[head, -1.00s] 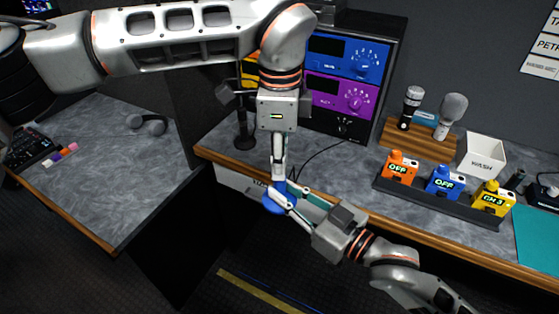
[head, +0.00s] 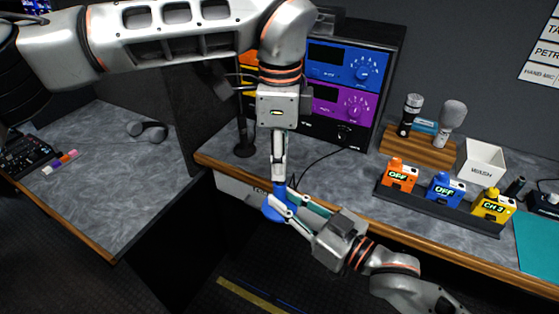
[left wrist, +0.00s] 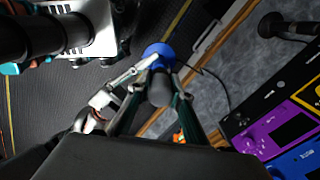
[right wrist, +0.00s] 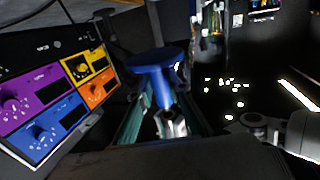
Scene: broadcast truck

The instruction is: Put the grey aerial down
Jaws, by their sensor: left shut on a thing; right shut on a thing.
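A small aerial with a round blue base (head: 272,211) and a blue stem hangs off the bench's front edge, between my grippers. The left wrist view shows its dark grey top (left wrist: 159,86) above the blue disc. My left gripper (head: 279,183) is shut on its upper end from above; the contact is partly hidden. My right gripper (head: 278,201) reaches in from the lower right and is shut on the blue stem (right wrist: 161,88) just above the disc. A dark grey upright rod on a round foot (head: 244,148) stands on the bench, apart from both grippers.
The bench (head: 335,180) is clear in front of the rack (head: 340,80). To the right are a charging strip (head: 440,209) with orange, blue and yellow packs, a wooden microphone block (head: 418,146) and a white WASH box (head: 482,163). A left desk (head: 105,180) carries headphones (head: 147,131).

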